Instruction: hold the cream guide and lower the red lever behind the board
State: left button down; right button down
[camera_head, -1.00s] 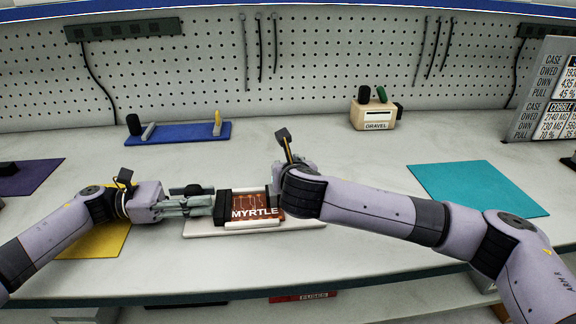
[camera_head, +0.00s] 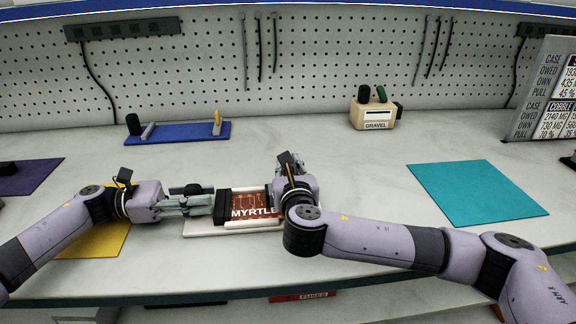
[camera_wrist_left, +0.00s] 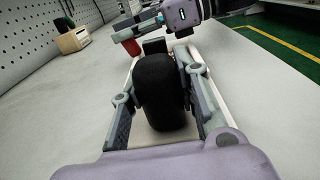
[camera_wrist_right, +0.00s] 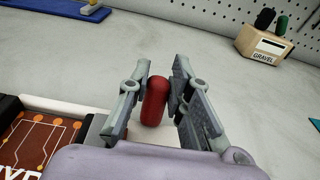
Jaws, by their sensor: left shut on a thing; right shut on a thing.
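The board (camera_head: 256,203) marked MYRTLE lies in the cream guide (camera_head: 236,230), which has raised rails. My left gripper (camera_head: 207,203) is at its left end. In the left wrist view its fingers stand either side of a black rounded grip (camera_wrist_left: 160,88), shut on it. My right gripper (camera_wrist_right: 160,80) is beyond the board's right end, with the red lever (camera_wrist_right: 153,101) upright between its fingers. The lever also shows in the left wrist view (camera_wrist_left: 128,44). In the head view my right wrist hides the lever and the board's right end.
A blue fixture (camera_head: 180,133) stands behind to the left, and a wooden GRAVEL box (camera_head: 373,113) behind to the right. A yellow mat (camera_head: 98,243), purple mat (camera_head: 28,178) and teal mat (camera_head: 478,192) lie around. The bench behind the board is clear.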

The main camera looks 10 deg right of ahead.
jog(key=shift+s+t, duration=0.4)
jog(key=shift+t, duration=0.5)
jog(key=c, duration=1.4)
grip_release()
jog(key=shift+c, duration=0.2)
jog(key=s, duration=1.2)
jog(key=shift+d+f, duration=0.15)
jog(key=shift+f, duration=0.05)
